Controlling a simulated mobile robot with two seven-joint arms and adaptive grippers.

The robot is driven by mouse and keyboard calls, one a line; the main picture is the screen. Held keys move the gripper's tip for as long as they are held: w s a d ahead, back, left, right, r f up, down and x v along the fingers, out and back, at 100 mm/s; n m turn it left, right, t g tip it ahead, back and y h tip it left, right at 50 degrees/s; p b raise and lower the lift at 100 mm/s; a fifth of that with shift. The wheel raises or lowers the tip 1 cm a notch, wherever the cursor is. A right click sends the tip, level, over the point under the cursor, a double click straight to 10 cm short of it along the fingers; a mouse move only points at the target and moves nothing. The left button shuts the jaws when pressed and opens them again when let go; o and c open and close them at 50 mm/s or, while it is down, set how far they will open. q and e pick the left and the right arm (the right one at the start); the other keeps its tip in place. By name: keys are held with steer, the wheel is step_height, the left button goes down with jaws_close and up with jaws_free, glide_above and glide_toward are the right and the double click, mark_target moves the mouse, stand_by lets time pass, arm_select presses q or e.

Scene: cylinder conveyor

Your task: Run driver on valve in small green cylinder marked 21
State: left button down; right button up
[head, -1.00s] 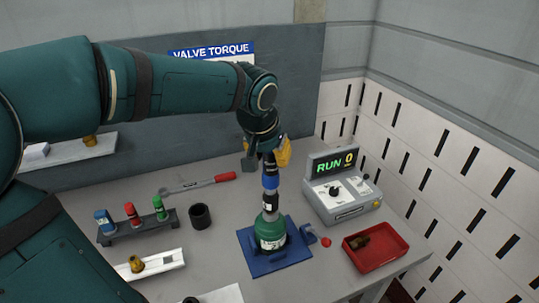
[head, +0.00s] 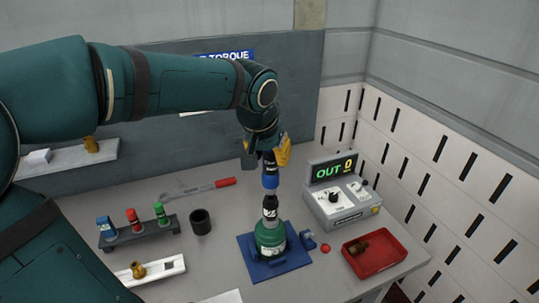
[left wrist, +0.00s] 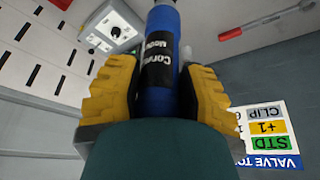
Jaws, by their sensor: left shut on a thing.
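My left gripper (head: 268,150) is shut on the blue and black driver (head: 270,181), which hangs upright. In the left wrist view the driver (left wrist: 160,60) sits between the yellow finger pads. Its lower end meets the top of the small green cylinder (head: 270,238); I cannot tell how it seats on the valve, which is hidden. The cylinder stands upright in a blue clamp base (head: 285,266). Its marking is too small to read. The grey control box (head: 341,205) shows "OUT 0" in green and yellow on its display (head: 333,170). My right gripper is not in view.
A red tray (head: 376,268) with a brass part is at right. A red-handled wrench (head: 200,188), a black cup (head: 200,222) and a rack (head: 140,237) with blue, red and green pieces lie left. A white holder (head: 150,275) bears a brass fitting. A wall stands close at right.

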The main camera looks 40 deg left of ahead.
arm_select(q)
step_height(320, 180, up, 4)
steer(key=shift+f+p, duration=0.2)
steer(key=shift+p, duration=0.9)
